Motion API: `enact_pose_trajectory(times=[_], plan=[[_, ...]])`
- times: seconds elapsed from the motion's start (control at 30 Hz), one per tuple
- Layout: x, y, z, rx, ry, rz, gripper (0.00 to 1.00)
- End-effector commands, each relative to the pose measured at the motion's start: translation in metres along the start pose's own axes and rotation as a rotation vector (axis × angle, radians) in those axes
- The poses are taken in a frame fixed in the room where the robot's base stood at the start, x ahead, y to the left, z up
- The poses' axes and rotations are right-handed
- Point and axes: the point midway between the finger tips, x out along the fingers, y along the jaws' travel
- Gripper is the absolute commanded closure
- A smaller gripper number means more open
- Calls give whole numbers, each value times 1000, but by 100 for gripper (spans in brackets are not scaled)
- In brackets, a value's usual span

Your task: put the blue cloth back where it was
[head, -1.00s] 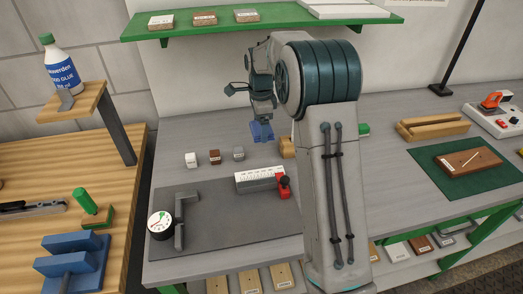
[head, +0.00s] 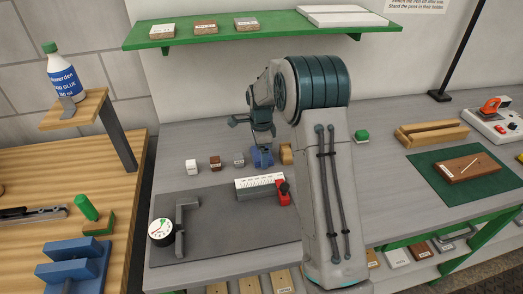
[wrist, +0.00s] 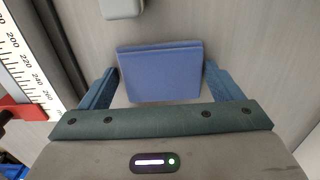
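The blue cloth (wrist: 160,72) looks like a flat folded pad in the wrist view, between the two fingers of my gripper (wrist: 161,67). Both fingertips appear to touch its side edges, so the gripper looks shut on it. In the head view the cloth (head: 262,157) shows as a small blue patch under my gripper (head: 262,150), low over the grey bench behind the ruler block. I cannot tell whether it touches the bench top.
A grey block (head: 239,159) stands just left of the cloth and a wooden block (head: 286,153) just right. The white ruler block (head: 259,184) with its red stop (head: 283,192) is in front. A green shelf (head: 190,38) hangs behind. Bare bench lies between these.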

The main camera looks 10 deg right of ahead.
Motion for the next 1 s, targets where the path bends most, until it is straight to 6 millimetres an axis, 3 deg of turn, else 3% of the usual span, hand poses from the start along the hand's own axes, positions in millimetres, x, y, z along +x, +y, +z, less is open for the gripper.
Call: enact_pose_trajectory(times=[0.4,0.8,1.0], plan=[[-10,-1,0,0,0,-3,0],[-91,-1,0,-1,0,-5,0],[-117,0,0,0,0,-2,0]])
